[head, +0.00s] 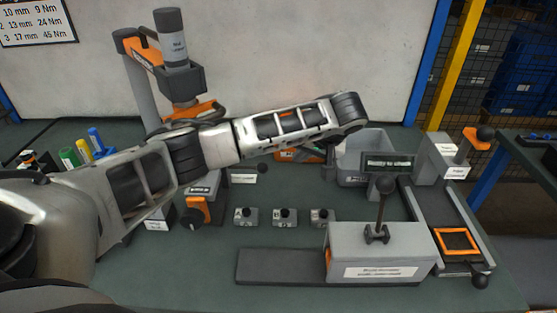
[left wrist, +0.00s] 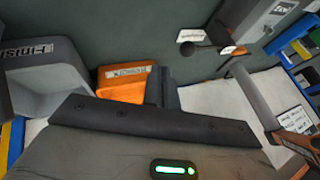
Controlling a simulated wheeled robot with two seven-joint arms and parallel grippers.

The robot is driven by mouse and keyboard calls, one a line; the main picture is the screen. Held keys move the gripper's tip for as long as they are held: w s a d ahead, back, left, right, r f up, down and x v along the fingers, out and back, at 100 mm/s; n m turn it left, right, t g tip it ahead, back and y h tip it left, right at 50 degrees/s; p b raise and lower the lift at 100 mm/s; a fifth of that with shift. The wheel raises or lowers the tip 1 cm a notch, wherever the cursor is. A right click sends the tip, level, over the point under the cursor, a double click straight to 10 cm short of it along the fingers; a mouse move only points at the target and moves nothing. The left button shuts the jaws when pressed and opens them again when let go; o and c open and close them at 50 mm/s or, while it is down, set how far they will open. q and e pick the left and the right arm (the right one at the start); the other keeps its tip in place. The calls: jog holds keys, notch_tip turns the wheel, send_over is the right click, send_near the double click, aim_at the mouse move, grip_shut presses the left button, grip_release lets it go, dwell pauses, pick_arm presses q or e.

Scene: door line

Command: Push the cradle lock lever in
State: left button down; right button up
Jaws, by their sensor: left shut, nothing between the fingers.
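A grey box (head: 387,254) at the front right bears an upright lever with a black ball knob (head: 385,186). A second black knob (head: 480,282) sits at the front of a dark rail with an orange frame (head: 458,241). I cannot tell from the labels which is the cradle lock lever. My left arm reaches rightward across the bench, and its fingers are not clear in the head view. In the left wrist view my left gripper (left wrist: 161,88) is shut and empty, beside an orange block (left wrist: 123,83). My right gripper is not in view.
A grey bin (head: 350,172) stands behind the grey box; it also shows in the left wrist view (left wrist: 42,75). Several small knobbed blocks (head: 284,217) sit mid-bench. An orange and grey stand (head: 140,60) is at the back left. Coloured pens (head: 84,150) stand at left.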

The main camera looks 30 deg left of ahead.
aim_at(253, 168)
pick_arm(q)
jog(key=a+f+p, duration=0.1)
jog(key=a+f, duration=0.5)
jog(key=a, duration=0.1)
jog(key=shift+s, duration=0.1)
jog(key=shift+d, duration=0.1)
